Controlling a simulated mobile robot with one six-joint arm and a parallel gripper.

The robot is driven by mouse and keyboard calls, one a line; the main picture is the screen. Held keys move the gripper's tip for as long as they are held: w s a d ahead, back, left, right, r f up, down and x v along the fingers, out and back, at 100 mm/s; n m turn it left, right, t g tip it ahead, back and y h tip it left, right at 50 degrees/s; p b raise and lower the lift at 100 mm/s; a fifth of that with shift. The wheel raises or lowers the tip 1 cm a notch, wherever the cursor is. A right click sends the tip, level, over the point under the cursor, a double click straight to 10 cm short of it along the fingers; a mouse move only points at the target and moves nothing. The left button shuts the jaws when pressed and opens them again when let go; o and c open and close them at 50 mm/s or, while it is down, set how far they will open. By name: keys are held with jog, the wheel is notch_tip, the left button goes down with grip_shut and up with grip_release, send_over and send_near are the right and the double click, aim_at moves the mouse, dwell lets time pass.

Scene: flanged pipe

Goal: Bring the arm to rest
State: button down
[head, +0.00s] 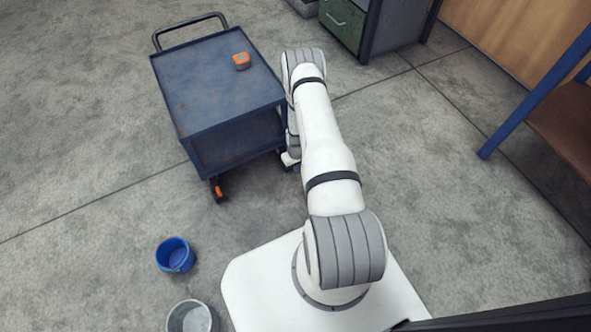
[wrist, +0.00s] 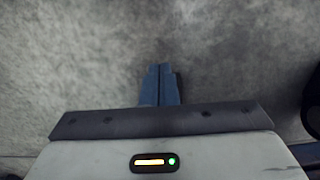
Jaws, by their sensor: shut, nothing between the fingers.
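My gripper (wrist: 160,72) shows in the wrist view with its two blue fingers together and nothing between them. Bare grey concrete floor lies beyond the fingertips. In the head view my white arm reaches up and away from my base, then bends down beside the right side of a blue cart. The gripper itself is mostly hidden behind the arm there.
The blue cart (head: 205,75) stands close to the left of my arm, with an orange tape measure (head: 241,61) on top. A blue bucket (head: 175,255) and a grey bucket (head: 189,317) stand on the floor at lower left. A green cabinet (head: 342,22) is at the back. Floor to the right is clear up to a blue-legged bench (head: 535,95).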

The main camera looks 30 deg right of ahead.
notch_tip(320, 180, up, 3)
jog(key=shift+f+p, duration=0.1)
jog(key=shift+p, duration=0.2)
jog(key=w+a+r+p, duration=0.1)
jog(key=w+r+p, duration=0.25)
jog(key=r, duration=0.95)
jog(key=w+a+r+p, duration=0.15)
jog(key=r+p, duration=0.25)
jog(key=r, duration=0.9)
jog(key=s+a+r+t+p, duration=0.1)
jog(key=a+r+p, duration=0.15)
jog(key=r, duration=1.05)
jog(key=s+a+r+p, duration=0.15)
jog(key=r+p, duration=0.25)
jog(key=r, duration=0.9)
jog(key=s+a+r+p, duration=0.2)
jog(key=s+r+p, duration=0.2)
jog(key=r, duration=0.7)
jog(key=s+a+r+p, duration=0.3)
jog(key=s+r+p, duration=0.15)
jog(key=r, duration=0.65)
jog(key=s+a+r+p, duration=0.1)
jog(key=s+r+p, duration=0.2)
jog(key=s+r, duration=0.4)
jog(key=s+a+r+t+p, duration=0.1)
jog(key=s+r+p, duration=0.3)
jog(key=s+r, duration=0.4)
jog(key=shift+s+a+t, duration=0.3)
jog(key=shift+s+a, duration=0.3)
jog(key=shift+a, duration=0.15)
